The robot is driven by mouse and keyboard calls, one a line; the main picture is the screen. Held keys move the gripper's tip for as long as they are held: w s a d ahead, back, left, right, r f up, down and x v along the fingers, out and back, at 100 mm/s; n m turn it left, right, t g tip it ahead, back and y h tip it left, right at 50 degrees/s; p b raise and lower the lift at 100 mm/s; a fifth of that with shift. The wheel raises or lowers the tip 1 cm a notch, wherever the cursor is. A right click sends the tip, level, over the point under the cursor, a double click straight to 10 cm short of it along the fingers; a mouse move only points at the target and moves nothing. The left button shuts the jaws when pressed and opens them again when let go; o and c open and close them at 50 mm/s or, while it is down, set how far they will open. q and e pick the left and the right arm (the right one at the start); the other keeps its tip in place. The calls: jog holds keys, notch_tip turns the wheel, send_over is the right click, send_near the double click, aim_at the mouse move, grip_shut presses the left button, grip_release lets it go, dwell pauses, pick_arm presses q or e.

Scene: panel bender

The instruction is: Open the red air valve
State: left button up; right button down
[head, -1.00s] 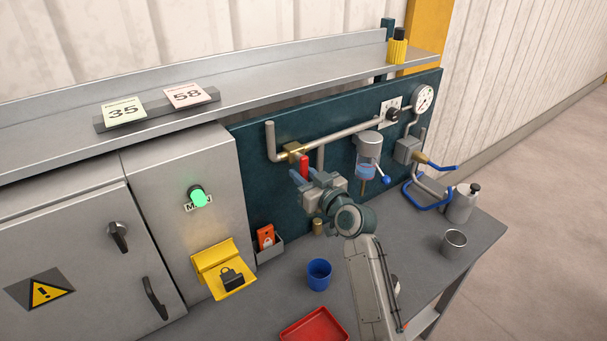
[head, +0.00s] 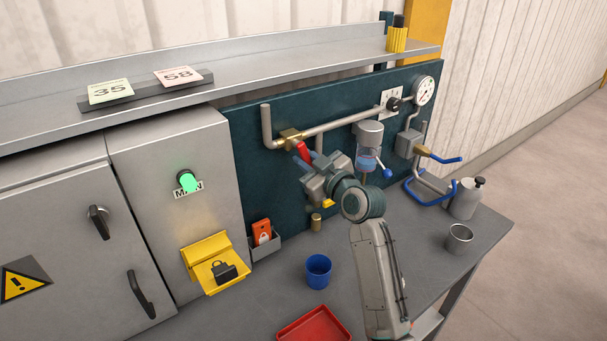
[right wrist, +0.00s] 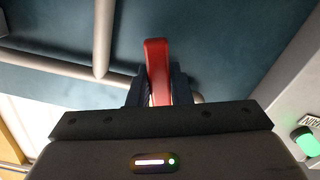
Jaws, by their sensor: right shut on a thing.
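The red air valve's handle (head: 303,151) hangs from a brass valve body (head: 289,138) on the grey pipe of the dark teal panel. It tilts down to the right in the head view. My right gripper (head: 301,161) is shut on this handle. In the right wrist view the red handle (right wrist: 157,62) stands between the two dark fingers of my right gripper (right wrist: 158,88), with its end showing past them. The fingers hide part of the handle in the head view. My left gripper is not in view.
A filter bowl (head: 367,150), a pressure gauge (head: 423,91) and a blue-handled valve (head: 440,157) sit to the right on the panel. A blue cup (head: 318,271), a red tray (head: 314,326) and a metal cup (head: 459,239) stand on the bench below.

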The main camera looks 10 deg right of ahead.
jog(key=shift+w+d+r+n+b, duration=0.1)
jog(key=shift+d+n+b, duration=0.15)
jog(key=shift+n+b, duration=0.5)
jog(key=shift+w+d+r+n+b, duration=0.1)
jog(key=shift+d+n+b, duration=0.1)
jog(key=shift+n+b, duration=0.55)
jog(key=c, duration=1.3)
grip_release()
jog(key=shift+s, duration=0.1)
jog(key=shift+b+v, duration=1.95)
jog(key=shift+v, duration=3.45)
